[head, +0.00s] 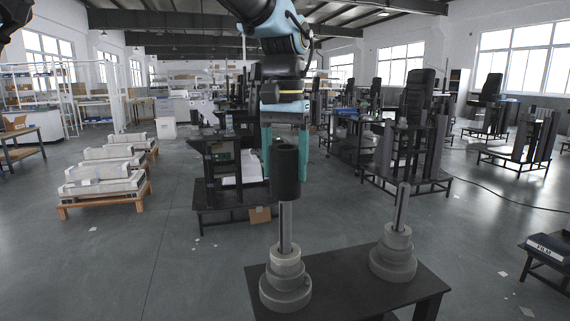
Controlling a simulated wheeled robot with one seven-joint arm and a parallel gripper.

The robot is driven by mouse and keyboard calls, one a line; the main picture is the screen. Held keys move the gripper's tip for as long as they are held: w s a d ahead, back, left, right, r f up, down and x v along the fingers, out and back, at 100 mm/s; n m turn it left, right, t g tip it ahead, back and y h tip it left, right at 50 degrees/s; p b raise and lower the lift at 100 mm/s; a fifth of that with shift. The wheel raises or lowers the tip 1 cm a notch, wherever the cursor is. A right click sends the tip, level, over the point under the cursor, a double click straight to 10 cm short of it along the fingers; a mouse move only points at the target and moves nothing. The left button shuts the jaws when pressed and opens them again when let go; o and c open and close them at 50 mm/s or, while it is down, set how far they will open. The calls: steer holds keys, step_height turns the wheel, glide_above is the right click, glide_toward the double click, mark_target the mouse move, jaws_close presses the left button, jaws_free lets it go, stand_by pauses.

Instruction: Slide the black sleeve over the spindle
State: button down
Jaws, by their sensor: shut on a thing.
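The black sleeve (285,174) is an upright dark cylinder held between the green fingers of my gripper (285,152). My gripper points down and is shut on the sleeve. Below it a grey spindle (286,230) rises from a stepped grey base (286,280) on a dark table. The spindle's top is at the sleeve's lower end in the picture. I cannot tell whether it has entered the sleeve or stands in front of or behind it. A second spindle (402,207) on a similar stepped base (393,254) stands to the right, bare.
The dark table (348,285) is clear between the two bases. Behind it stand black racks (225,175) and benches with equipment. Wooden pallets (105,185) with pale parts lie at the left. A small stand with a dark box (548,248) is at the right edge.

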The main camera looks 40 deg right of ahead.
mark_target(285, 223)
steer(key=shift+f, duration=0.1)
steer(key=shift+f+b, duration=3.4)
steer(key=shift+f, duration=2.7)
jaws_free()
steer(key=shift+f, duration=0.1)
step_height(285, 223, up, 11)
steer(key=shift+f+b, duration=0.1)
steer(key=shift+b, duration=0.4)
